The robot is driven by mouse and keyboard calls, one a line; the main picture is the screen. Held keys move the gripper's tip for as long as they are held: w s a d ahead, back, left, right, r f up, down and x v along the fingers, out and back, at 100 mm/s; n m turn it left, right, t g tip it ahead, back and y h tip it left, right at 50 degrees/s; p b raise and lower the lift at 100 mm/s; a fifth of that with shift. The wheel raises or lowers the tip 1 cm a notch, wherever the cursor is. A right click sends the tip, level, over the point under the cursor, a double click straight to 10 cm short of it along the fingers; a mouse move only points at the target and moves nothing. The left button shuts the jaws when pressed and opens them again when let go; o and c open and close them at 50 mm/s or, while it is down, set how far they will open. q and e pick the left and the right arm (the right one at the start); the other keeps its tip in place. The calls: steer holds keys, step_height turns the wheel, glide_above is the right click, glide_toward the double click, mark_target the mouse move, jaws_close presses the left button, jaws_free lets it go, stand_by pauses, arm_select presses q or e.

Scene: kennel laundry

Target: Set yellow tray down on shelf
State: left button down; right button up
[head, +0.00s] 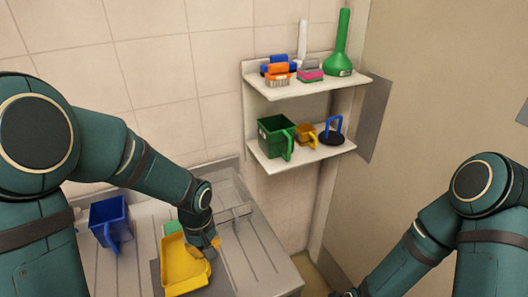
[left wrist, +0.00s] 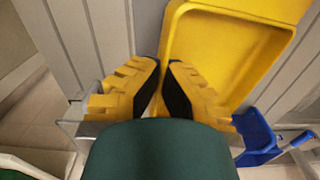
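The yellow tray (head: 184,272) is over the grooved grey counter at the lower left of the head view. It also shows in the left wrist view (left wrist: 225,50). My left gripper (head: 211,246) is at the tray's right edge. In the left wrist view its black-padded fingers (left wrist: 164,70) are close together with the tray's rim between them. I cannot tell whether the tray touches the counter. The two-level white wall shelf (head: 308,87) is to the right and higher; its lower board (head: 298,157) also carries things. My right gripper is out of view below.
The upper board holds brushes (head: 278,75) and a green funnel (head: 341,45). The lower board holds a green bin (head: 275,137), a small orange cup (head: 306,134) and a blue-handled item (head: 331,130). A blue bin (head: 110,220) stands on the counter, left of the tray.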

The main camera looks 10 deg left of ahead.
mark_target(219, 270)
arm_select(q)
steer(key=f+m, duration=0.1)
steer(key=d+f+m, duration=0.1)
steer(key=w+f+m, duration=0.1)
steer(key=f, duration=0.1)
steer(key=shift+d+f+m, duration=0.1)
steer(key=shift+d+m, duration=0.05)
steer(key=shift+m, duration=0.25)
steer(key=shift+w+d+f+m, duration=0.15)
steer(key=shift+d+f+m, duration=0.05)
steer(key=shift+f+m, duration=0.4)
steer(key=shift+r, duration=0.15)
stand_by(0.4)
steer(key=shift+a+r+n+y+b, duration=0.1)
steer(key=shift+r+n+y+b, duration=0.2)
steer(key=shift+r+n+b, duration=0.35)
steer(key=r+n, duration=0.1)
steer(key=a+r+n+b, duration=0.1)
steer(key=r+n, duration=0.1)
steer(key=a+r+n+g+y+b, duration=0.1)
steer(key=shift+a+r+n, duration=0.15)
steer(key=shift+r+n, duration=0.05)
steer(key=shift+n, duration=0.15)
steer(key=shift+a+f+b, duration=0.1)
steer(key=shift+b, duration=0.3)
step_height(219, 270, down, 9)
steer(key=shift+f+b, duration=0.15)
steer(key=shift+b, duration=0.95)
